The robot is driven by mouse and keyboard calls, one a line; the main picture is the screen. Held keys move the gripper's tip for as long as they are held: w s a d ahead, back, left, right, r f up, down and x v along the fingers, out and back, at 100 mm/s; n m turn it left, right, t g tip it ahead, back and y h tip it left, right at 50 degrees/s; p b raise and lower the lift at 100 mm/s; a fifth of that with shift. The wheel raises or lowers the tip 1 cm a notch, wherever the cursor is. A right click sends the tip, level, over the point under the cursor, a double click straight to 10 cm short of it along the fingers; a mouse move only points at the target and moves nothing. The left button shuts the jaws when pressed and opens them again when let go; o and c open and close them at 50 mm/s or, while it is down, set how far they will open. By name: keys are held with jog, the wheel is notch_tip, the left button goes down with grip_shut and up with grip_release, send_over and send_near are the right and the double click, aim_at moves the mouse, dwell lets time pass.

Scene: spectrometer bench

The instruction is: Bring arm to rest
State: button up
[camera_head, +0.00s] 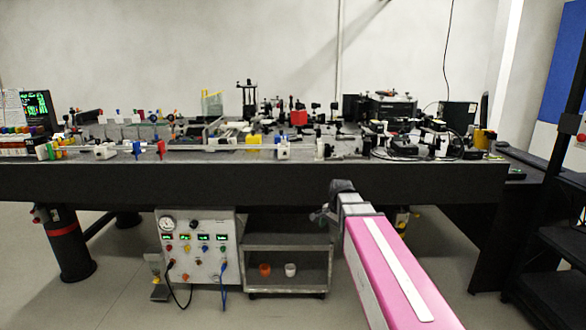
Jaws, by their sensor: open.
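My pink arm (385,270) with a white stripe reaches in from the lower right. It ends in a grey wrist in front of the optical table's dark front edge (160,184). My gripper (319,215) is small and dark at the end of the arm, below the tabletop level and left of the wrist. It is open, and I see nothing held in it. Its fingers are partly hidden and too small to make out clearly.
Optical parts crowd the tabletop, including a red block (298,118). Below stand a control box (198,268) with cables and a grey cart (287,240) holding an orange cup (265,269) and a white cup (290,269). A black rack (555,245) stands right. Floor is clear at front left.

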jog(key=s+d+f+n+g+h, duration=0.1)
jog(key=s+d+f+n, duration=0.3)
jog(key=s+f+n, duration=0.5)
jog(key=s+f, duration=0.6)
jog(key=shift+n, duration=0.3)
